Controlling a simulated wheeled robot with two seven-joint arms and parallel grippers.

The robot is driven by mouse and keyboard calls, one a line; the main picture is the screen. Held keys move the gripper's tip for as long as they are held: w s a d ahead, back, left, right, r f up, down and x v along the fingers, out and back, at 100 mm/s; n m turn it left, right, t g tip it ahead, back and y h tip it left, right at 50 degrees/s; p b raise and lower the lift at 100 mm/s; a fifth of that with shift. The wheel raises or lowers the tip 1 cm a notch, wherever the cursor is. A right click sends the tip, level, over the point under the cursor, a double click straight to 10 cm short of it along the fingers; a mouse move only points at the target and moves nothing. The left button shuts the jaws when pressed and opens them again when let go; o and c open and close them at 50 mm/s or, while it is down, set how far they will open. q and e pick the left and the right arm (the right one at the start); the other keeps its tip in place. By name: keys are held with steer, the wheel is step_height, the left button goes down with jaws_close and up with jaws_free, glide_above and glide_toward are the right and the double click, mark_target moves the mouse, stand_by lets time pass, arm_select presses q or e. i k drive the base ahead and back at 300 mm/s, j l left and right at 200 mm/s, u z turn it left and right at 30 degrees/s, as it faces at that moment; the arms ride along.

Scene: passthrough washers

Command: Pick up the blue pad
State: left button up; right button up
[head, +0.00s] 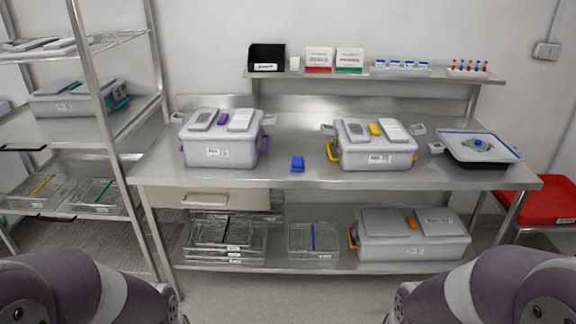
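A small blue pad (297,163) lies on the steel table (300,181) near its front edge, between two grey lidded boxes. Nothing touches it. Another small blue item (478,143) sits in the tray at the right end of the table. Parts of my two arms show at the bottom left and bottom right corners. Neither gripper is in view.
A grey box with purple latches (221,140) stands left of the pad, one with yellow latches (373,146) right. A black-rimmed tray (502,154) is at the right end. A back shelf (350,75) holds small containers. The table front around the pad is clear.

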mark_target(297, 163)
steer(key=i+l+u, duration=0.1)
steer(key=u, duration=0.35)
steer(key=i+l+u, duration=0.1)
steer(key=u, duration=0.35)
steer(key=l+u, duration=0.2)
steer(key=u, duration=0.25)
steer(key=i+l+u, duration=0.1)
steer(key=u, duration=0.35)
